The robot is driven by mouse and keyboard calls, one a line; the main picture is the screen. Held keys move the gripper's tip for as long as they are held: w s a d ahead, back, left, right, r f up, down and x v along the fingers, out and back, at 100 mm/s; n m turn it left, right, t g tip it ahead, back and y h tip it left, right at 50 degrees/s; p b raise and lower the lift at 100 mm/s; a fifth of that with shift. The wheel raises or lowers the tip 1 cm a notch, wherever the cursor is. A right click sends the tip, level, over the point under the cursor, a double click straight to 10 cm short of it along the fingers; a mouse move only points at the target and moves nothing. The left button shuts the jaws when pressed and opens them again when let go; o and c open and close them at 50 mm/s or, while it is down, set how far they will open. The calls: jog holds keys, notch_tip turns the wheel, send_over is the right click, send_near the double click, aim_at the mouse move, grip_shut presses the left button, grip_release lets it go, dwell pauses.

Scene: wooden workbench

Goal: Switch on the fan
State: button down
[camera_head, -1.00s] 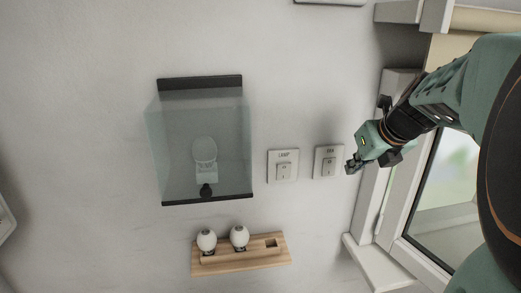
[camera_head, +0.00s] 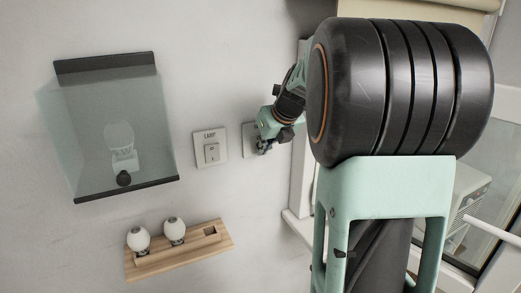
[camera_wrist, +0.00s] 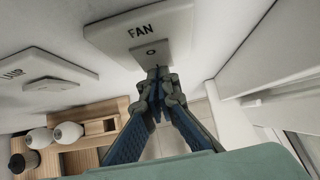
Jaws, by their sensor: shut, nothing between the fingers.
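The FAN switch (camera_wrist: 140,32) is a white wall plate with a rocker (camera_wrist: 151,52) in the wrist view. In the head view the FAN switch (camera_head: 248,136) is mostly hidden behind my gripper. My gripper (camera_wrist: 157,76) is shut and empty, with its fingertips at the lower end of the rocker. I cannot tell whether they touch it. In the head view my gripper (camera_head: 264,149) is against or just off the wall at that plate. No fan can be made out.
The LAMP switch (camera_head: 211,148) is left of the FAN switch. A glass-fronted box (camera_head: 116,196) with a bulb inside hangs further left. A wooden holder (camera_head: 150,269) with two bulbs is below. A window frame (camera_head: 300,190) is close on the right.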

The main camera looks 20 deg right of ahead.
dwell(0.3)
jog(key=shift+w+f+p, duration=0.1)
jog(key=shift+w+p, duration=0.25)
jog(key=shift+p, duration=0.1)
jog(key=shift+r+p, duration=0.95)
jog(key=v, duration=1.2)
jog(key=shift+s+f, duration=0.15)
jog(key=shift+f, duration=0.05)
